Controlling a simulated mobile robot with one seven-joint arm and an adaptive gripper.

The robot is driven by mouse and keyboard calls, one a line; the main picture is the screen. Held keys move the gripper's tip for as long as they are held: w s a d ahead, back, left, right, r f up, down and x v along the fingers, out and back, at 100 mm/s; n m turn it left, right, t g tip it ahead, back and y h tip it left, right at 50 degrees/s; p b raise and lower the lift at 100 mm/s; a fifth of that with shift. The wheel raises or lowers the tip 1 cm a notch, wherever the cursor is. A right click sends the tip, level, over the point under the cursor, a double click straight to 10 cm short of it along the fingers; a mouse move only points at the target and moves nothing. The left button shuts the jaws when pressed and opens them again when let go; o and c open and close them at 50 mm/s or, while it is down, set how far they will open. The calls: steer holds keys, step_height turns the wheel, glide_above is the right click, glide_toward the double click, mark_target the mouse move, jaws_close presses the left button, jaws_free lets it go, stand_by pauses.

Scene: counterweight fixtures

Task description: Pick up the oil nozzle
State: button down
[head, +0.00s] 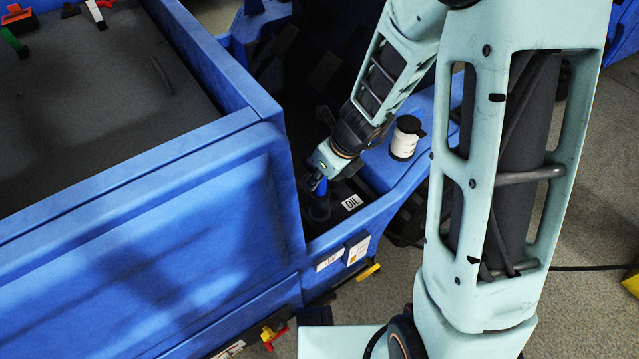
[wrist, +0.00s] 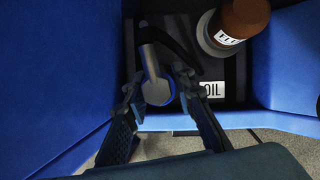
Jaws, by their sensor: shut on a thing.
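The oil nozzle, with a grey spout (wrist: 150,60) and a blue-rimmed grey hexagonal body (wrist: 157,92), is between the dark fingers of my gripper (wrist: 158,82) in the wrist view. My gripper is shut on its body. That label also shows in the wrist view (wrist: 212,89), just right of the right finger. The nozzle is mostly hidden in the head view, and I cannot tell whether it touches the recess floor.
A brown-topped container (wrist: 240,20) with a partly readable label stands right of the nozzle. Blue walls (wrist: 60,80) enclose the recess. In the head view, a white canister with a black top (head: 404,140) stands on the blue ledge, and a large blue bin (head: 140,250) fills the left.

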steer(key=shift+r, duration=0.1)
step_height(320, 180, up, 10)
steer(key=p, duration=0.7)
steer(key=n, duration=0.2)
steer(key=w+a+r+n+g, duration=0.1)
steer(key=shift+w+a+n+y, duration=0.1)
steer(key=shift+w+n+y, duration=0.2)
steer(key=shift+n+y, duration=0.1)
steer(key=shift+w+a+r+n+g, duration=0.1)
steer(key=shift+r+n+g, duration=0.1)
steer(key=shift+n, duration=0.2)
steer(key=shift+w+a+r+n+g, duration=0.1)
steer(key=shift+n+g, duration=0.1)
steer(key=shift+n, duration=0.2)
steer(key=w+d+r+n+g+h, duration=0.1)
steer(key=d+r+n+g+h, duration=0.15)
steer(key=d+r+n, duration=0.6)
steer(key=d+r+n+g+h, duration=0.25)
steer(key=d+n, duration=0.35)
steer(key=n, duration=0.7)
step_height(320, 180, up, 12)
steer(key=s+g+y+p, duration=0.1)
steer(key=s+p, duration=0.1)
steer(key=p, duration=2.2)
steer(key=shift+s, duration=0.15)
